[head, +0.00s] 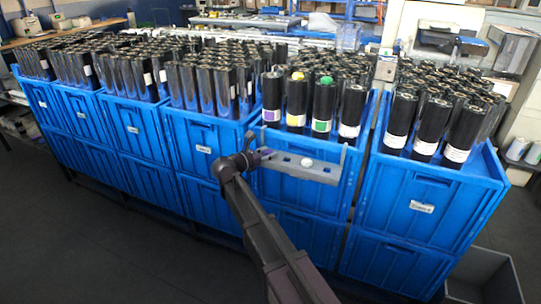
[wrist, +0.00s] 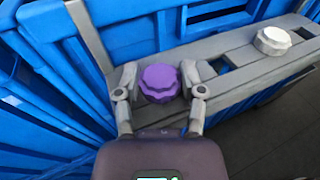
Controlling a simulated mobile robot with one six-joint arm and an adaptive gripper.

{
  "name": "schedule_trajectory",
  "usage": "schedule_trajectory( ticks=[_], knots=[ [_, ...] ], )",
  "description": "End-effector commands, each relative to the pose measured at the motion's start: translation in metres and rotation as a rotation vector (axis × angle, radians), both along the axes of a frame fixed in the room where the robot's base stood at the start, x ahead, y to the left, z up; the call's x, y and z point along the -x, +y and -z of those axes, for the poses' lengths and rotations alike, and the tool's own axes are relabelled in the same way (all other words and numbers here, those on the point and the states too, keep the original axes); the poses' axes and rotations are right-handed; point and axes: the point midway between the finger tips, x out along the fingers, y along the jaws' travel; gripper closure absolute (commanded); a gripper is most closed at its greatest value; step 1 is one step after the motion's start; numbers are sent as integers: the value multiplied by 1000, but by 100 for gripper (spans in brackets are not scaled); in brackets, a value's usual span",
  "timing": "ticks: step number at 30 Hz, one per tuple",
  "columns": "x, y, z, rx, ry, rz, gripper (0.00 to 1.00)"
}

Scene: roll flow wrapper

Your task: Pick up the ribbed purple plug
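The ribbed purple plug (wrist: 160,82) sits at the near end of a grey slotted rail (wrist: 228,55) in the wrist view. My gripper (wrist: 160,80) has one finger on each side of the plug, very close to its ribbed edge. I cannot tell whether the fingers press on it. In the head view my gripper (head: 250,157) is at the left end of the rail (head: 325,173), and the plug is mostly hidden there. A white ribbed plug (wrist: 272,41) sits farther along the rail, and it also shows in the head view (head: 308,162).
The rail runs along the front of stacked blue crates (head: 420,190) filled with black rolls (head: 323,105). Blue crate walls stand close to the left of my gripper. A grey open bin (head: 482,275) stands at the lower right. Dark floor lies in front.

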Motion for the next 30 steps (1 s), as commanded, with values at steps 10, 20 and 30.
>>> schedule_trajectory(
  ticks=[10,20,30],
  knots=[
    [0,-1,0,0,0,1,67],
    [0,-1,-9,0,0,2,67],
    [0,-1,-37,0,0,2,67]
  ],
)
